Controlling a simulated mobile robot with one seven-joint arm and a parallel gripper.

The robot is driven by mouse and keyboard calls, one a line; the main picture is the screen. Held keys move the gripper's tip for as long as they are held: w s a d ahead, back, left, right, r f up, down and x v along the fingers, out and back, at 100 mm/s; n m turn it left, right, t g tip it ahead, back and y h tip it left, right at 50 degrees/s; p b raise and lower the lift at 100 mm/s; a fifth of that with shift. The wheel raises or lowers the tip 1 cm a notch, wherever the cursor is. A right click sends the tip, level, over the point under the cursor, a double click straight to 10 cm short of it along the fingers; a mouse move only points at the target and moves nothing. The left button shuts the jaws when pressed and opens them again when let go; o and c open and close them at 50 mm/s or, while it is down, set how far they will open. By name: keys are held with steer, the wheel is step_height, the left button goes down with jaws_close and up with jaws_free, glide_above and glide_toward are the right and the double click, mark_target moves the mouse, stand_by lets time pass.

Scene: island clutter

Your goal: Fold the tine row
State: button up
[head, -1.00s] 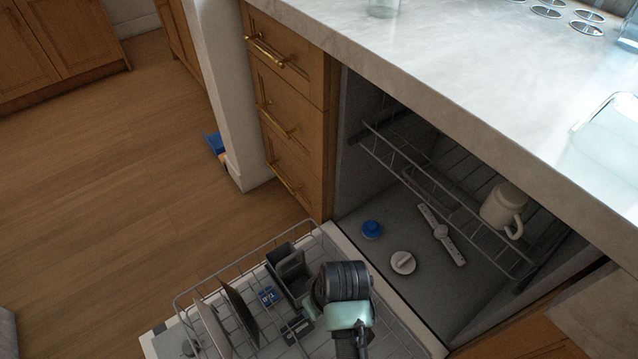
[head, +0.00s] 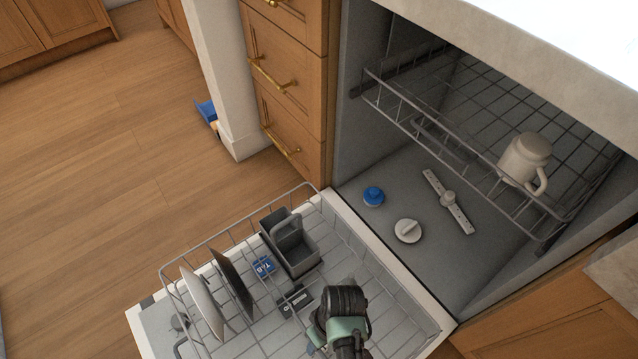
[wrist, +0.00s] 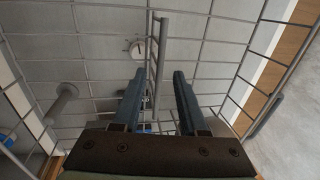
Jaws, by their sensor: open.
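The lower dishwasher rack (head: 215,240) is pulled out over the open door. In the wrist view, a pair of thin grey bars that look like the tine row (wrist: 158,55) stands out from the rack's wire grid, its near end reaching between my fingers. My gripper (wrist: 157,82) is open, one finger on each side of these bars, with no clear contact. In the head view my dark wrist (head: 342,308) is over the front right part of the rack and hides the tine row there.
A grey cutlery basket (head: 290,247), a blue tab (head: 262,267), a dark plate (head: 233,283) and a pale plate (head: 203,302) sit in the rack. Inside the tub are a spray arm (head: 447,200), blue cap (head: 373,196), white cap (head: 407,230) and upper rack mug (head: 522,160).

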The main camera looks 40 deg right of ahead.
steer(key=shift+a+f, duration=0.1)
steer(key=shift+f, duration=0.6)
jaws_close()
stand_by(1.0)
